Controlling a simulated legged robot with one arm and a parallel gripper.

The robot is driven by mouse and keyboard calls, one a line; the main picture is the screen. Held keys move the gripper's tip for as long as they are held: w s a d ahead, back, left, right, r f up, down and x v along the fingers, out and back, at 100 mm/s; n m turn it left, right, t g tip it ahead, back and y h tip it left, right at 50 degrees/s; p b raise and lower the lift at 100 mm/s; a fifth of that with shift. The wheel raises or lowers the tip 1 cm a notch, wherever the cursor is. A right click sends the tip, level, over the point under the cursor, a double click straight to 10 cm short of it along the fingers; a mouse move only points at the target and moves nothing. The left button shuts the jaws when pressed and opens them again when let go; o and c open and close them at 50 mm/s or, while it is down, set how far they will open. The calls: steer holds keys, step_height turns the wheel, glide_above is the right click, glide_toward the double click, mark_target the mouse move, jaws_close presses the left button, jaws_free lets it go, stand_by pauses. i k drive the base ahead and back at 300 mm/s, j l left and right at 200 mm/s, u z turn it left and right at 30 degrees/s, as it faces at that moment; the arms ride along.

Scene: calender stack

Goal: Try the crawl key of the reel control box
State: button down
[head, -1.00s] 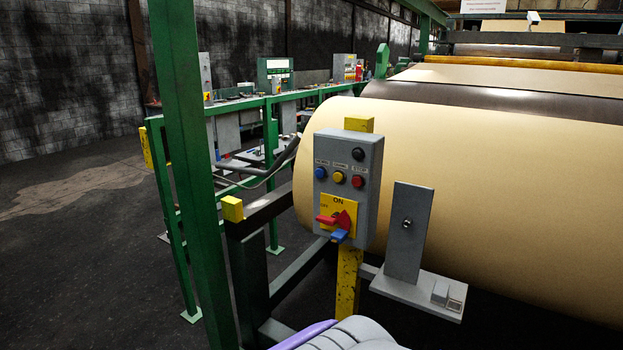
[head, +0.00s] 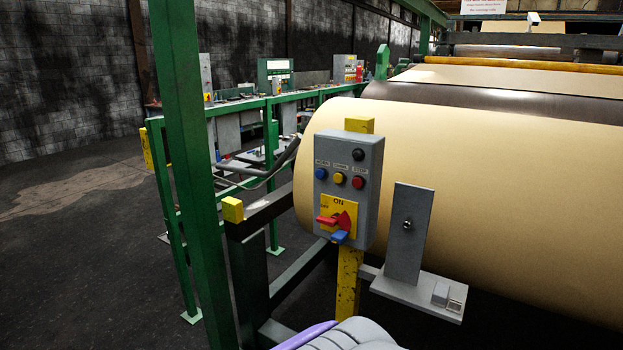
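The grey reel control box (head: 348,190) is mounted on a yellow post (head: 347,285) in front of the big paper roll. A blue button (head: 320,173), a yellow button (head: 339,179) and a red button (head: 358,182) sit in a row under small labels too blurred to read. A black knob (head: 358,154) is above the red button. Below is a yellow plate (head: 338,204) marked ON and OFF, with a red rotary handle (head: 327,219) pointing left. A blue piece (head: 340,236) hangs at the handle. My gripper does not show; only a grey and purple part of my body shows at the bottom.
The large cream paper roll (head: 480,180) fills the right side. A grey upright plate (head: 409,235) on a small shelf (head: 420,293) stands right of the box. A green post (head: 187,170) and a dark frame arm stand left. Open floor (head: 80,260) lies far left.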

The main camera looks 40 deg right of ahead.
mark_target(337, 178)
steer(key=i+j, duration=0.55)
steer(key=j, duration=0.15)
steer(key=z, duration=2.2)
steer(key=j, duration=0.1)
